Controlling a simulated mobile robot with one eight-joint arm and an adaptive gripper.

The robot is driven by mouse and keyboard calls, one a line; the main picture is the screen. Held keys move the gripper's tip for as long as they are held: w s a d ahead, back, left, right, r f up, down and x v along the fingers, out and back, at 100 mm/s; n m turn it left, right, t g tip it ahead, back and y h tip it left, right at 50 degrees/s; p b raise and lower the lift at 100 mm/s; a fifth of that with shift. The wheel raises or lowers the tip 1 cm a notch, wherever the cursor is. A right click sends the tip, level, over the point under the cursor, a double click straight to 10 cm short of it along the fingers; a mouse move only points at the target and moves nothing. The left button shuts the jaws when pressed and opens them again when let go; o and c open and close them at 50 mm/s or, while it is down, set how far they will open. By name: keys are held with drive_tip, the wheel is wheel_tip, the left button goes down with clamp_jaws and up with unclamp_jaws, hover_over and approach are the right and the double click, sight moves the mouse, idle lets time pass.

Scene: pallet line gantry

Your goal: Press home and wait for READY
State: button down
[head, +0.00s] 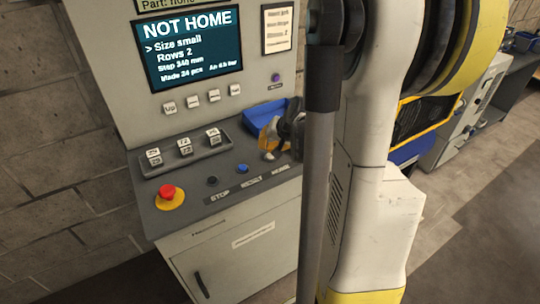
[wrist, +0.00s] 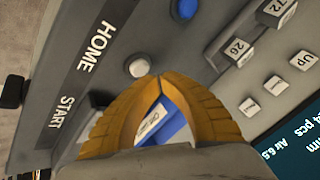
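The display (head: 188,50) on the grey cabinet reads NOT HOME, with Size small and Rows 2 below. The white home button (wrist: 138,67) sits beside the HOME label (wrist: 95,47) on the sloped panel; it also shows in the head view (head: 269,156). My gripper (wrist: 154,78) has its yellow fingers together at the tips, with nothing between them. In the head view my gripper (head: 267,148) is right at the home button. The tips overlap the button's edge in the wrist view; I cannot tell whether they touch it.
The blue reset button (head: 242,169), the dark stop button (head: 212,181) and the red emergency stop (head: 168,193) lie to the left. A blue tray (head: 257,119) is behind my gripper. The START label (wrist: 62,113) shows; its button is hidden. White selector keys (head: 185,146) stand nearby.

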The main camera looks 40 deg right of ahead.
sight(267, 154)
drive_tip(key=shift+f, duration=0.1)
idle(0.4)
drive_tip(key=shift+f+b, duration=0.35)
drive_tip(key=shift+b, duration=0.1)
drive_tip(key=shift+f+b, duration=0.4)
drive_tip(key=shift+f, duration=0.05)
idle(0.4)
idle(0.4)
drive_tip(key=shift+r+p, duration=0.7)
drive_tip(key=shift+r, duration=0.2)
wheel_tip(267, 154, up, 5)
drive_tip(key=p, duration=0.4)
drive_tip(key=shift+a, duration=0.1)
idle(0.5)
